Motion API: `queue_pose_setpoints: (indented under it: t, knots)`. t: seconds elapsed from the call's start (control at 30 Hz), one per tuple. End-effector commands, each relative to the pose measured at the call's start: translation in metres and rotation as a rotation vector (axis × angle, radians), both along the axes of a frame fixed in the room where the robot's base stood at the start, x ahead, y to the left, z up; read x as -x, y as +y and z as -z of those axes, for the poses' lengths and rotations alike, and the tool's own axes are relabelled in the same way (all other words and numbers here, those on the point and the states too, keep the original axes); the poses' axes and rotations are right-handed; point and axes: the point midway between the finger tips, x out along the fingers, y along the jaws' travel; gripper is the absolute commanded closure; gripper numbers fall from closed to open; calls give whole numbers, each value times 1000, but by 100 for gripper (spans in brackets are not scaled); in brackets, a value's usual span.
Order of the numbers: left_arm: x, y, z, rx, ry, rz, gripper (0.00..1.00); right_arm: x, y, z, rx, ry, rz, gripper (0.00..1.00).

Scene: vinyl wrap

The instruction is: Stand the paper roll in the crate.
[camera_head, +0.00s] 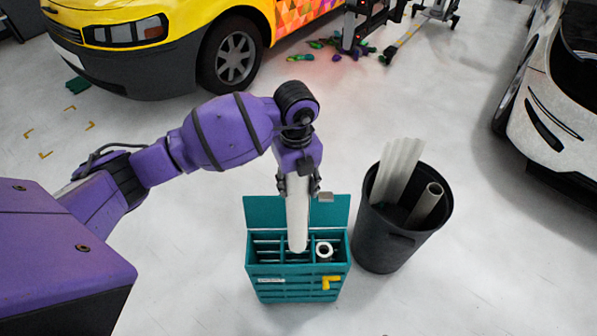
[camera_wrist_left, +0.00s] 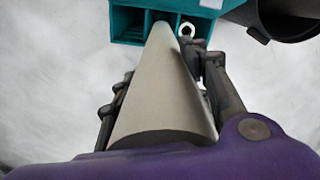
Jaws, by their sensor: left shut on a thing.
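The paper roll (camera_head: 297,215) is a long pale grey-white tube. My left gripper (camera_head: 299,184) is shut on it near its upper end and holds it close to upright, its lower end at the crate's opening. The crate (camera_head: 297,285) is teal, divided into compartments, with a raised back panel, and stands on the floor. Whether the roll's lower end is inside a compartment or just above it I cannot tell. In the left wrist view the roll (camera_wrist_left: 165,95) runs from the gripper (camera_wrist_left: 160,110) toward the crate (camera_wrist_left: 125,22). My right gripper is not in view.
A dark bin (camera_head: 385,245) with several pale rolls stands right of the crate. A metal-ended roll (camera_head: 324,251) occupies the crate's right compartment. A yellow van (camera_head: 165,30) and a white car (camera_head: 560,120) stand behind. Floor left of the crate is clear.

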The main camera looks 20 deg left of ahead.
Motion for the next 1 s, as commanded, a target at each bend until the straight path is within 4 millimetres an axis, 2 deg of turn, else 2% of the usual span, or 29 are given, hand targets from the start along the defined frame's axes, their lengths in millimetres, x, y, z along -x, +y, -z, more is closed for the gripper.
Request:
queue_pose_setpoints:
  t: [0.03,0.1,0.37,0.57,1.0]
  knots:
    - [1,0,12,0,6,0,100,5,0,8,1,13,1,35]
    - [1,0,21,0,6,0,100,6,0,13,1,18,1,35]
    - [1,0,52,0,5,0,100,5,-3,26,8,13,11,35]
    - [0,0,73,0,1,0,100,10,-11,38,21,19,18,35]
    - [0,0,125,0,0,0,100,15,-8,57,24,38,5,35]
